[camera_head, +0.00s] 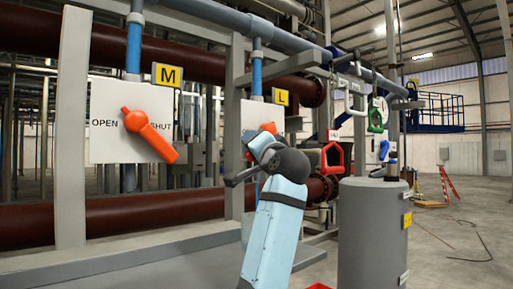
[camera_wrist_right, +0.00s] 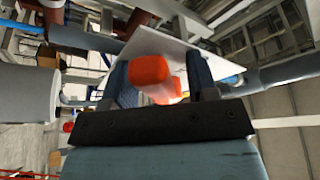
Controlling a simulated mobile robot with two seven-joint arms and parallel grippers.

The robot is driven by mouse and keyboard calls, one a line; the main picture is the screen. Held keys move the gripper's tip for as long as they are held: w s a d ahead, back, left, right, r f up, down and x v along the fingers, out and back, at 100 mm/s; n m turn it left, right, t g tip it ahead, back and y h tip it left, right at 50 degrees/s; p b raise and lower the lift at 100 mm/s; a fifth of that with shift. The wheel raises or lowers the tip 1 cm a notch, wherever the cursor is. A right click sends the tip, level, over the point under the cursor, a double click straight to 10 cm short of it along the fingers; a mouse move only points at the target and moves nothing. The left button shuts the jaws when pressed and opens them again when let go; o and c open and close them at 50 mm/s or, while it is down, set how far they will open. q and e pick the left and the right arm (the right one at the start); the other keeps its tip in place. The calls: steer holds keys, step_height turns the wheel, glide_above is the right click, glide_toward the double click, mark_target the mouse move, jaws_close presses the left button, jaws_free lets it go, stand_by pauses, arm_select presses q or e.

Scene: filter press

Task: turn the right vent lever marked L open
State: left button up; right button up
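The right vent lever is orange, beside the yellow plate marked L (camera_head: 280,97). In the head view only the lever's top part (camera_head: 268,128) shows; my right arm hides the rest. In the right wrist view the orange lever (camera_wrist_right: 150,76) lies between the two fingers of my right gripper (camera_wrist_right: 160,82). The fingers are apart, with a narrow gap on the lever's right side; contact on the left cannot be told. My left gripper is not in view.
A grey cylinder (camera_head: 368,235) with coloured padlocks above stands at right.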

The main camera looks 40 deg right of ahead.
steer(key=shift+s+f, duration=0.15)
steer(key=shift+s, duration=0.05)
steer(key=b+v, duration=0.4)
steer(key=v, duration=0.9)
steer(key=shift+s, duration=0.2)
steer(key=shift+a, duration=0.1)
